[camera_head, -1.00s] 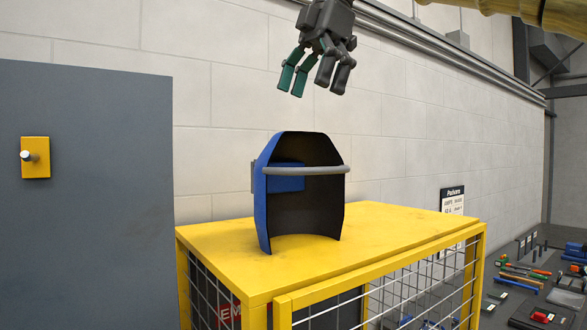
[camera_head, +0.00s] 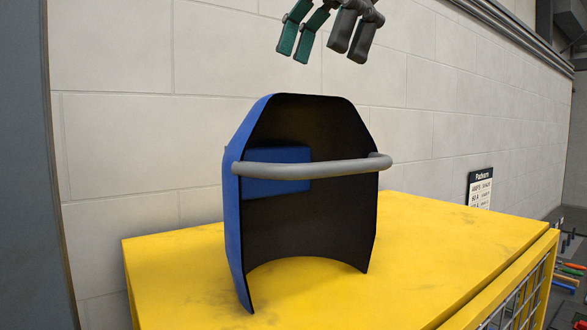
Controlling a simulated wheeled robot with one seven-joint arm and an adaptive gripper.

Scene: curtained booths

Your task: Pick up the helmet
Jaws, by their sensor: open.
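The helmet (camera_head: 232,215) is a blue welding mask with a dark hollow inside and a grey band across its open side. It stands upright on the yellow cabinet top (camera_head: 430,235), its open side facing me. My gripper (camera_head: 327,48) is at the top edge of the view, fingers pointing down, open and empty. It appears above the helmet in the picture, apart from it. How far it is from the helmet in depth is hard to tell.
A pale block wall (camera_head: 130,120) stands behind the cabinet. A small sign (camera_head: 480,188) is at the right. Tools (camera_head: 570,272) lie lower at the far right. A dark grey panel (camera_head: 25,180) borders the left. The cabinet top around the helmet is clear.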

